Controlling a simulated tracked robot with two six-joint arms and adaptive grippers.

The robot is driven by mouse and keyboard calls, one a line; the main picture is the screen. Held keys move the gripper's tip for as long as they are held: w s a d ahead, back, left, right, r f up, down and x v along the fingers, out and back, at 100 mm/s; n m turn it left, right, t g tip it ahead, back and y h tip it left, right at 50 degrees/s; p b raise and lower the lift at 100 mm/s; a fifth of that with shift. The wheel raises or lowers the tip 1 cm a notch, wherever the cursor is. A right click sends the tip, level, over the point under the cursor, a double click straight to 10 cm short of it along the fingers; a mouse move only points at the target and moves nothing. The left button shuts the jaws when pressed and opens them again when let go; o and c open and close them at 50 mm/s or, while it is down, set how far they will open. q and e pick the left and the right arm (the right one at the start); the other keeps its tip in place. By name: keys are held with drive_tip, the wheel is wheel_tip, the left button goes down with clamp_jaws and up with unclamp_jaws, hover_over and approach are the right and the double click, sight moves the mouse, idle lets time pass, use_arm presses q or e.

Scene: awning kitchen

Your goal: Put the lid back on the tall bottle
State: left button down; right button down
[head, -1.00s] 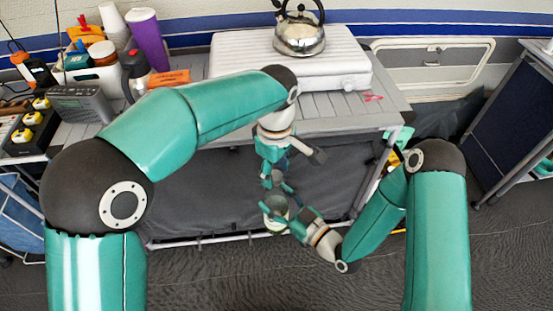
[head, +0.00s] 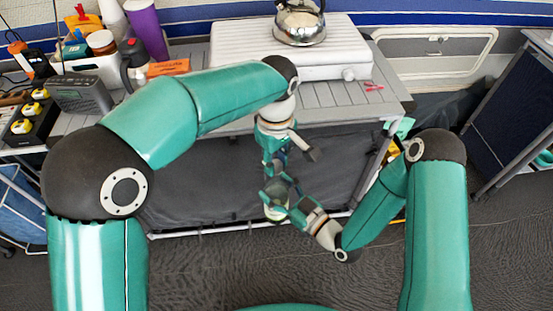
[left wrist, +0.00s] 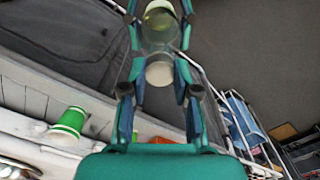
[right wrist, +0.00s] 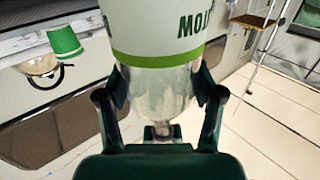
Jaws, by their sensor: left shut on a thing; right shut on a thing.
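My right gripper (right wrist: 160,105) is shut on the tall bottle (right wrist: 158,92), which has a clear section at the fingers and a white label with a green band and dark lettering. In the head view the bottle (head: 275,213) is small and partly hidden by the gripper (head: 284,192). My left gripper (left wrist: 160,88) is shut on a pale round piece, seemingly the lid (left wrist: 160,73). The clear bottle (left wrist: 158,32) shows just beyond it, between the right fingers. The grippers are close together in front of the table; I cannot tell whether lid and bottle touch.
The table (head: 335,116) behind bears a white case (head: 240,68) with a kettle (head: 300,22), a radio (head: 82,94), and a purple cup (head: 147,28). A green cup (left wrist: 70,122) shows in the left wrist view. Dark floor in front is open.

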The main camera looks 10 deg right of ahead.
use_arm(q)
drive_tip(key=m, duration=0.6)
drive_tip(key=shift+m, duration=0.3)
drive_tip(key=m, duration=1)
drive_tip(key=shift+m, duration=0.4)
drive_tip(key=m, duration=0.5)
drive_tip(key=shift+w+m, duration=0.1)
drive_tip(key=shift+m, duration=0.3)
drive_tip(key=c, duration=0.9)
unclamp_jaws()
drive_tip(key=shift+o, duration=0.2)
drive_tip(key=shift+r, duration=2.2)
drive_tip(key=shift+c, duration=0.4)
